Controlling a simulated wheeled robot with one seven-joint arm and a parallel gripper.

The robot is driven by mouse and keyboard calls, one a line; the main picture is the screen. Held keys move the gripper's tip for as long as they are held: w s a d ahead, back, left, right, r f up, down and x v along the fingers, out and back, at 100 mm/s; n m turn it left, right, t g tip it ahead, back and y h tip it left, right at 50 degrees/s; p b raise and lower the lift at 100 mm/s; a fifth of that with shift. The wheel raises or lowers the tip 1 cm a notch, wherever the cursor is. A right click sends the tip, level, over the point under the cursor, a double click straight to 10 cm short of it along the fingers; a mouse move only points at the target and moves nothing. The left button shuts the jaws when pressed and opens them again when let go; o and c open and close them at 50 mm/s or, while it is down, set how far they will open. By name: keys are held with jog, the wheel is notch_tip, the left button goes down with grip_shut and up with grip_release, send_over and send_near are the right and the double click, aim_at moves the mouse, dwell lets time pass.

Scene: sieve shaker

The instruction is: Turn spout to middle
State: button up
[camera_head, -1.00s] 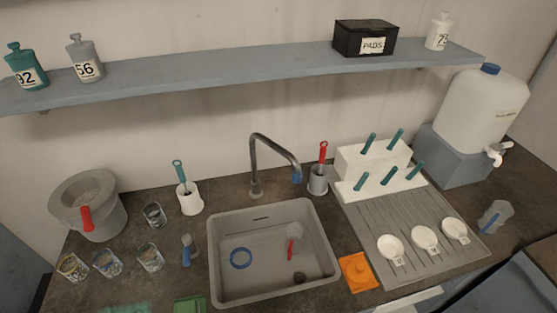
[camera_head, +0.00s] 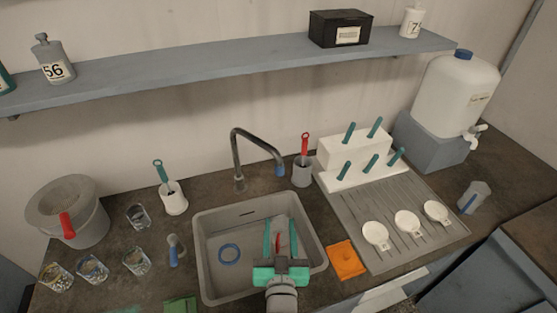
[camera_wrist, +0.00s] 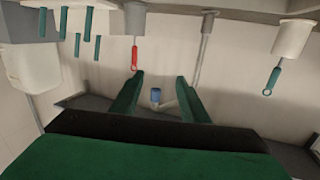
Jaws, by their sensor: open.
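The grey faucet's spout (camera_head: 258,138) arches from its upright at the back of the sink. It points right and forward, and its blue tip (camera_head: 280,170) hangs over the sink's right back part. The grey sink (camera_head: 208,247) is below. My gripper (camera_head: 279,222) has green fingers, is open and empty, and is over the sink's right half, in front of the spout. In the wrist view, which looks upside down, the blue tip (camera_wrist: 155,96) shows between the two fingers (camera_wrist: 160,78), farther off and apart from them.
A holder with a red-handled brush (camera_head: 304,150) stands close right of the spout. A blue ring (camera_head: 229,254) lies in the sink. A white rack (camera_head: 350,160) and drainboard (camera_head: 400,250) are right, and an orange cloth (camera_head: 346,260) is front right.

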jog(key=n, duration=0.1)
send_near(280, 172)
jog(key=shift+t+y, duration=0.3)
jog(key=w, duration=0.4)
jog(key=shift+w+f, duration=0.35)
jog(key=w, duration=1)
jog(key=shift+w+a, duration=0.25)
jog(key=shift+w, duration=0.05)
grip_shut()
